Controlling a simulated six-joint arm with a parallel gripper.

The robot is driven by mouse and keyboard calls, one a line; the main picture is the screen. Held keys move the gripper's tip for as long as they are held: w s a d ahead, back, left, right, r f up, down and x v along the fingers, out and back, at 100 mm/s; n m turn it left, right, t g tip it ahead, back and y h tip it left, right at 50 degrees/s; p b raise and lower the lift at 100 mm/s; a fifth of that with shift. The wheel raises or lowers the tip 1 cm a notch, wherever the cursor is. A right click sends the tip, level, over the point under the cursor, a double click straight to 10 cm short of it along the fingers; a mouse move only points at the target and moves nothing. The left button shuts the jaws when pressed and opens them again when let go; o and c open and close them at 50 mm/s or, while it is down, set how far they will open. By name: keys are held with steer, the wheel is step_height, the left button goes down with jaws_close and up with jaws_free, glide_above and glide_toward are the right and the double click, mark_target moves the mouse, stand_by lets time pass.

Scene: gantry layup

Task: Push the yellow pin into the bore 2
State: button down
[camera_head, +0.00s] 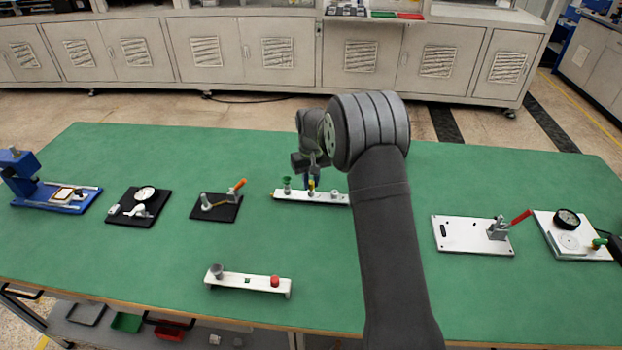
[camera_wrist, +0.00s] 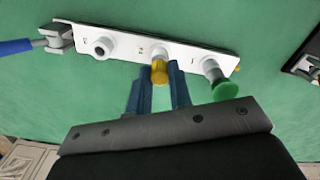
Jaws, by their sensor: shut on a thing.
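The yellow pin (camera_wrist: 159,73) is between the two fingers of my gripper (camera_wrist: 158,70), which is shut on it. In the wrist view it lines up with the middle white boss (camera_wrist: 158,51) of the white rail (camera_wrist: 128,42). Its far end appears to meet this boss; how deep it sits I cannot tell. A green pin (camera_wrist: 225,90) stands in the boss on the right, and the boss on the left (camera_wrist: 102,46) is empty. In the head view, my gripper (camera_head: 311,181) is over the rail (camera_head: 322,198), and my arm hides the rail's right end.
A blue-handled clamp (camera_wrist: 40,41) is close to the rail's left end in the wrist view. A second white rail (camera_head: 248,282) with a red knob lies nearer the front. A black plate with an orange lever (camera_head: 216,207) lies left. Green table is bare between them.

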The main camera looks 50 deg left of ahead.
mark_target(311, 182)
steer(key=shift+f, duration=0.5)
steer(key=c, duration=1.2)
jaws_free()
steer(key=shift+c, duration=0.2)
steer(key=shift+r, duration=0.1)
step_height(311, 182, up, 17)
steer(key=shift+r, duration=0.15)
step_height(311, 182, down, 18)
steer(key=shift+r, duration=0.35)
